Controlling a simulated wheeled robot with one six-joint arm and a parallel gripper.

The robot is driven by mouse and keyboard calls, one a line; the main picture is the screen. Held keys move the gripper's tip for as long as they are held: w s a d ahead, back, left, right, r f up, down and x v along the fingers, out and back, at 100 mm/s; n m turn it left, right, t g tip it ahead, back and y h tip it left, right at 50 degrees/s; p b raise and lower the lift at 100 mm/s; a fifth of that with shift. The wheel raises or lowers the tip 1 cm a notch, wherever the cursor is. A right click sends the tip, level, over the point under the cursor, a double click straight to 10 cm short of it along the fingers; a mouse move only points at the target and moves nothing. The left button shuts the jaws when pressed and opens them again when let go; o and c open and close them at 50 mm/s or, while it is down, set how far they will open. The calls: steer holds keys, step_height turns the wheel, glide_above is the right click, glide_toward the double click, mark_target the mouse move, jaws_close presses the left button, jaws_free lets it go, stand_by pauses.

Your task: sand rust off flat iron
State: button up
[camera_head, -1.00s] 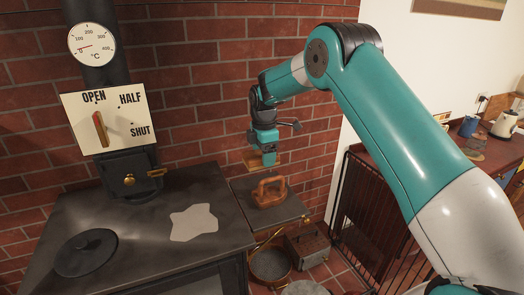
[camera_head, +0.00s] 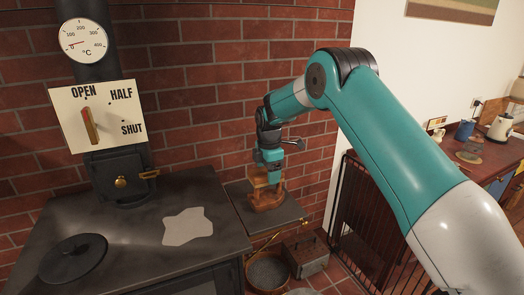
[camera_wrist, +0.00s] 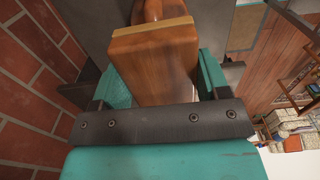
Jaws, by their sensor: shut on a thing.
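The flat iron (camera_head: 266,203) is rusty brown and sits upright on the dark side shelf (camera_head: 238,196) to the right of the stove. My gripper (camera_head: 270,168) is directly above it, shut on a wooden sanding block (camera_wrist: 155,62) with a pale tan edge. In the head view the block (camera_head: 259,178) is low over the iron's handle and partly covers it; I cannot tell whether they touch. In the wrist view a bit of the brown iron (camera_wrist: 146,11) shows beyond the block, which hides the rest.
The black stove top (camera_head: 130,225) at left holds a round lid (camera_head: 73,258) and a pale patch (camera_head: 188,227). A brick wall (camera_head: 215,80) stands close behind. A bucket (camera_head: 267,271) and a metal box (camera_head: 307,256) are below the shelf.

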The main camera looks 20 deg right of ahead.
mark_target(259, 172)
steer(key=d, duration=0.4)
steer(key=shift+d, duration=0.1)
steer(key=shift+a+b, duration=0.35)
steer(key=shift+a, duration=3.15)
steer(key=shift+d, duration=3.55)
steer(key=shift+a, duration=3.6)
steer(key=shift+d, duration=0.15)
steer(key=shift+d+p, duration=0.35)
steer(key=shift+d, duration=3.15)
steer(key=shift+a, duration=3.75)
steer(key=shift+r+p, duration=2.5)
steer(key=shift+r, duration=1.65)
